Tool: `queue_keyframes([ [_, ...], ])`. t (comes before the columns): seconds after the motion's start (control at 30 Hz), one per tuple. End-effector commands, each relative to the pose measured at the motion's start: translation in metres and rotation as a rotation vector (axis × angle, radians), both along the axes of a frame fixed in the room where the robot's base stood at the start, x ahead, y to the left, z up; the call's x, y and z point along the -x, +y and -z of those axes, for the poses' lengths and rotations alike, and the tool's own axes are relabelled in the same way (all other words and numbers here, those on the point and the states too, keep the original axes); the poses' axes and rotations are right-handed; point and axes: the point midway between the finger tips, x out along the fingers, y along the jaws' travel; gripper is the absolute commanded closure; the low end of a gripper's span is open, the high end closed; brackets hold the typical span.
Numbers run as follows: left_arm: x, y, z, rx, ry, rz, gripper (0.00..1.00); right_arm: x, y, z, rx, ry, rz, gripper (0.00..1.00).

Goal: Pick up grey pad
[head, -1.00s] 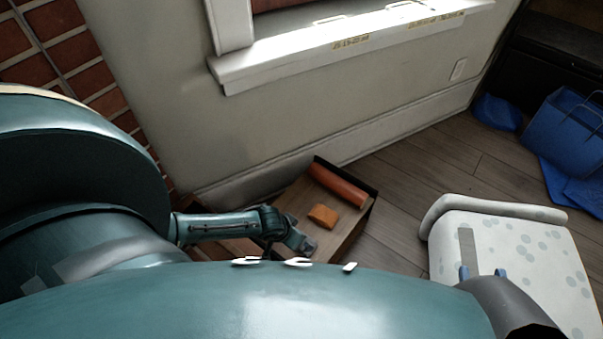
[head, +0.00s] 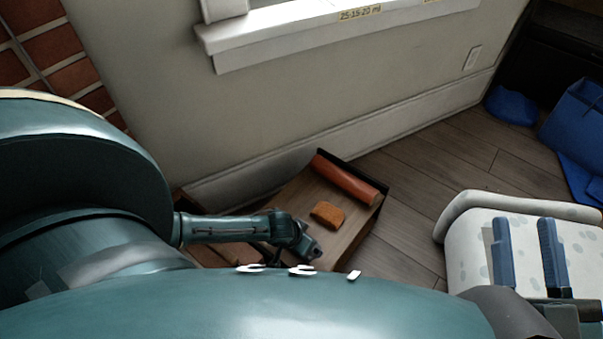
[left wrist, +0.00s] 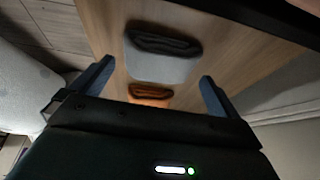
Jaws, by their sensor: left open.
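The grey pad (left wrist: 160,65) lies on a wooden surface in the left wrist view, with a dark band along its upper side. An orange block (left wrist: 150,92) lies close to it; it also shows in the head view (head: 327,214). My left gripper (left wrist: 154,82) is open, one blue finger on each side of the picture, with nothing held between them. In the head view, the left gripper is low over the wooden box top and largely hidden by my own body; the pad cannot be made out there. My right gripper (head: 525,226) is open and empty, in front of a spotted chair.
A red-brown roll (head: 346,178) lies on the wooden box (head: 350,232), along its dark back edge. The wall and baseboard (head: 410,105) stand close behind. The spotted white chair (head: 470,230) is at right. Blue bags (head: 575,115) lie farther back. Floor between is clear.

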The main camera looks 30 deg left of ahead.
Motion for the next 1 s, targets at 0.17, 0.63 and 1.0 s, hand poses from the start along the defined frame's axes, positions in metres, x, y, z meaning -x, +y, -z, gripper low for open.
queue_keyframes([
  [0.17, 0.0, -0.004, 0.018, 0.0, 0.0, 0.0, 0.0, -0.005, -0.003, -0.019, 0.018, -0.177, -0.001, 0.64],
  [0.63, 0.0, -0.005, 0.018, -0.001, 0.0, -0.001, 0.09, -0.005, -0.003, -0.029, 0.024, -0.227, 0.0, 0.64],
  [1.0, 0.0, -0.005, 0.018, -0.001, 0.0, -0.001, 0.39, -0.005, -0.003, -0.029, 0.024, -0.227, -0.001, 0.64],
])
